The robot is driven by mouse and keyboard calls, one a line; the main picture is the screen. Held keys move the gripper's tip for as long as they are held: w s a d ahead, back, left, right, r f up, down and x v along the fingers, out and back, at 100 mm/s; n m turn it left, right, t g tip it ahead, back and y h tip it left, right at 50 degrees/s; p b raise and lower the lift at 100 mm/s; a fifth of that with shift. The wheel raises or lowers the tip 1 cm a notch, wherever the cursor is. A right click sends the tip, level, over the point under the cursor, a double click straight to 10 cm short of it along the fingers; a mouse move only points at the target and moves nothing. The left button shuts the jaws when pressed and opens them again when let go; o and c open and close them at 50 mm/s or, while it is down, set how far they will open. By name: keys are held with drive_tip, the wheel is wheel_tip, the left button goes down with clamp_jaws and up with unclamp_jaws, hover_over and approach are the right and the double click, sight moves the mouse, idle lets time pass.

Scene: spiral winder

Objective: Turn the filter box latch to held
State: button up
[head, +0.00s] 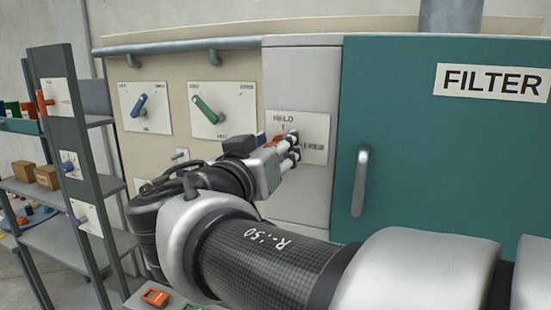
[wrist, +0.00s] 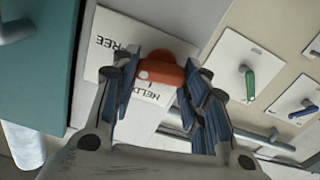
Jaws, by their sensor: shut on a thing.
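The filter box latch is an orange-red handle (wrist: 158,72) on a pale plate (wrist: 112,65) in the wrist view. The plate carries the words FREE and HELD. In the head view the plate (head: 318,130) is on the grey panel left of the teal door, with HELD at its top and FREE at its right. My gripper (head: 291,148) is at this plate and hides most of the latch there. In the wrist view my gripper (wrist: 160,85) has its blue-padded fingers shut around the handle. I cannot tell exactly which word the handle points to.
The teal FILTER door (head: 450,150) has a grey handle (head: 361,180) right of my gripper. A blue switch (head: 139,105) and a green switch (head: 206,109) are on the beige panel to the left. A shelf rack (head: 75,170) stands further left.

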drive_tip(key=shift+a+f+n+b, duration=0.1)
drive_tip(key=shift+n+b, duration=1.4)
drive_tip(key=shift+n, duration=2.45)
drive_tip(key=shift+a+f+n+b, duration=0.1)
drive_tip(key=shift+n+b, duration=1.4)
drive_tip(key=shift+n, duration=2.45)
drive_tip(key=shift+o, duration=0.2)
drive_tip(key=shift+c, duration=0.2)
drive_tip(key=o, duration=1.1)
